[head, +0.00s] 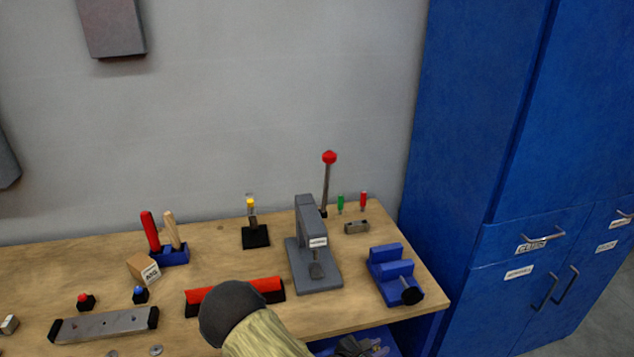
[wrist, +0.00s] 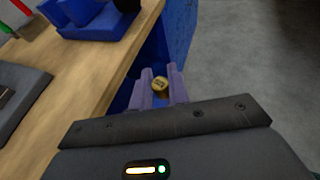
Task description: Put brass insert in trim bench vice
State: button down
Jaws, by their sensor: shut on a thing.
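The brass insert (wrist: 160,85) is a small gold cylinder held between the two fingers of my gripper (wrist: 160,92) in the wrist view. In the head view my gripper (head: 362,347) is dark and low at the bottom edge, in front of the bench; the insert cannot be made out there. The trim bench vice (head: 388,268) is blue with a black knob, at the right end of the bench. It also shows at the top of the wrist view (wrist: 95,22), beyond my gripper. My gripper is apart from the vice.
The wooden bench (head: 225,275) has its front edge close to my gripper. A grey press (head: 315,255) with a red-knobbed lever stands left of the vice. A red bar (head: 265,286) lies near the front edge. Blue cabinets (head: 490,150) stand to the right.

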aim_at(379, 348)
jog(key=w+n+t+y, duration=0.1)
jog(key=d+f+n+t+y, duration=0.1)
jog(key=w+d+n+t+y, duration=0.1)
jog(key=shift+w+f+n, duration=0.3)
jog(key=shift+f+n, duration=0.05)
jog(key=shift+n, duration=0.05)
jog(key=f+n+y, duration=0.1)
jog(key=f+n+t+y, duration=0.1)
jog(key=y, duration=0.1)
jog(key=shift+w+a+f+n, duration=0.2)
jog(key=shift+f+n, duration=0.1)
jog(key=shift+f, duration=0.1)
notch_tip(379, 348, down, 6)
jog(key=s+a+n+t+y, duration=0.1)
jog(key=s+n+y, duration=0.2)
jog(key=n+y, duration=0.1)
jog(key=shift+a+y, duration=0.3)
jog(key=shift+a, duration=0.1)
jog(key=shift+w, duration=0.1)
